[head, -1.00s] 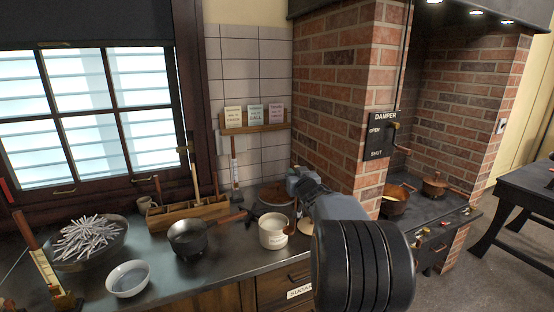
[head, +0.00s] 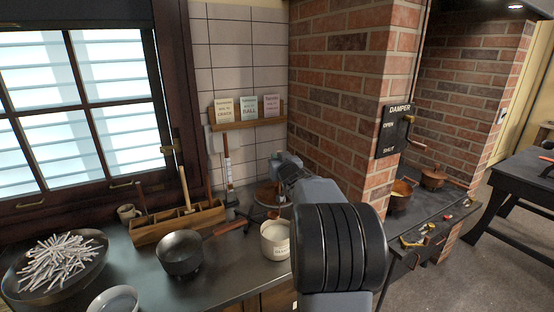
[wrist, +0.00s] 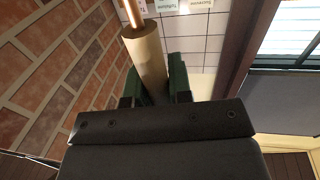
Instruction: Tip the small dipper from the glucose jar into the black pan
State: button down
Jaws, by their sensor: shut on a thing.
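The black pan (head: 181,252) stands upright on the counter, its brown handle pointing right and back. The pale glucose jar (head: 275,240), with a label too small to read surely, stands right of the pan. My gripper (head: 288,165) is in the air above and behind the jar. In the wrist view, my gripper (wrist: 153,82) is shut on a pale cylindrical handle with a copper-coloured rod, which looks like the small dipper (wrist: 148,58).
A bowl of white sticks (head: 58,262) and a white bowl (head: 115,300) are at the left. A wooden tool rack (head: 178,224) stands behind the pan. The brick wall (head: 340,90) rises close on the right.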

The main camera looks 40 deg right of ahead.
notch_tip(320, 180, down, 12)
jog(key=b, duration=1)
jog(key=shift+s+d, duration=0.2)
jog(key=shift+d, duration=0.15)
jog(key=shift+r, duration=0.25)
dwell(0.6)
notch_tip(320, 180, up, 11)
jog(key=p, duration=0.9)
jog(key=shift+s+f, duration=0.1)
jog(key=shift+f, duration=0.1)
dwell(0.5)
